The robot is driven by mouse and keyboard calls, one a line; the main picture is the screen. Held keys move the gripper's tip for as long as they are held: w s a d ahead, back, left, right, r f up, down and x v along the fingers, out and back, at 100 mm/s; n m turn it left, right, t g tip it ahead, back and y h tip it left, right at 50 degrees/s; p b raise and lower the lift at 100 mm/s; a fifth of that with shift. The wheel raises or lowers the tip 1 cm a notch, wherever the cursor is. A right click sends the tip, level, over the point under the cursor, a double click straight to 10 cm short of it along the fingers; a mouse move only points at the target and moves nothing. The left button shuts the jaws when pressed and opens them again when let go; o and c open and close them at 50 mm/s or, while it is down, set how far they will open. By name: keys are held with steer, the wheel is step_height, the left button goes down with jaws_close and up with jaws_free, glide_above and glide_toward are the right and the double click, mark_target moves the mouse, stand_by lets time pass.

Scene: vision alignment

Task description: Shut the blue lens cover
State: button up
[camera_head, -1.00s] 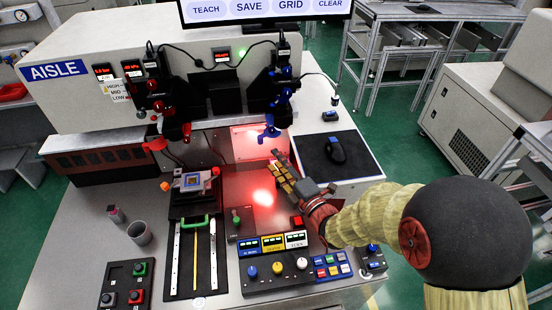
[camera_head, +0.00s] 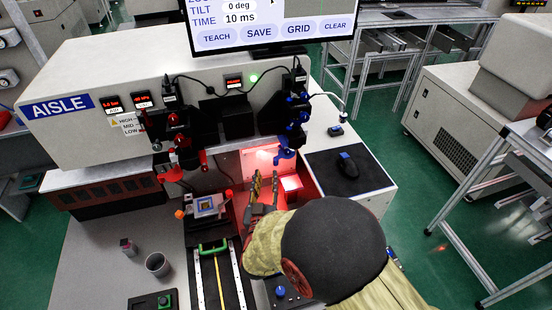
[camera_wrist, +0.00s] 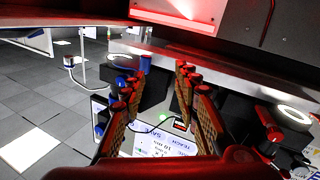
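The blue lens cover (camera_head: 285,152) hangs at the lower end of the right-hand camera unit (camera_head: 287,108), above the red-lit bay. My gripper (camera_head: 266,176) points up toward the bay, below and a little left of the blue cover in the head view, apparently apart from it. Its two fingers are spread with nothing between them. In the wrist view my gripper (camera_wrist: 164,66) also shows open. Blue parts (camera_wrist: 122,82) stand beside and partly behind the left finger there; I cannot tell which one is the cover. My arm hides part of the control panel.
The left camera unit (camera_head: 182,140) with red parts hangs close to my gripper's left. A stage (camera_head: 205,206) with orange knobs stands lower left. The monitor (camera_head: 270,28) is above. A black mat with a mouse (camera_head: 347,165) lies to the right. A grey cup (camera_head: 158,264) stands on the table.

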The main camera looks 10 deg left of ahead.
mark_target(275, 164)
steer(key=shift+w+d+r+m+h+b, duration=0.1)
steer(key=shift+w+d+m+h+b, duration=0.3)
steer(key=shift+w, duration=0.95)
steer(key=shift+w+d+f+m+b, duration=0.15)
steer(key=shift+w+m, duration=0.6)
steer(key=shift+w, duration=0.6)
steer(key=shift+w+d+r+m+h+b, duration=0.25)
steer(key=shift+w+m, duration=0.3)
steer(key=shift+w, duration=0.8)
steer(key=shift+f, duration=0.1)
steer(key=c, duration=0.3)
jaws_close()
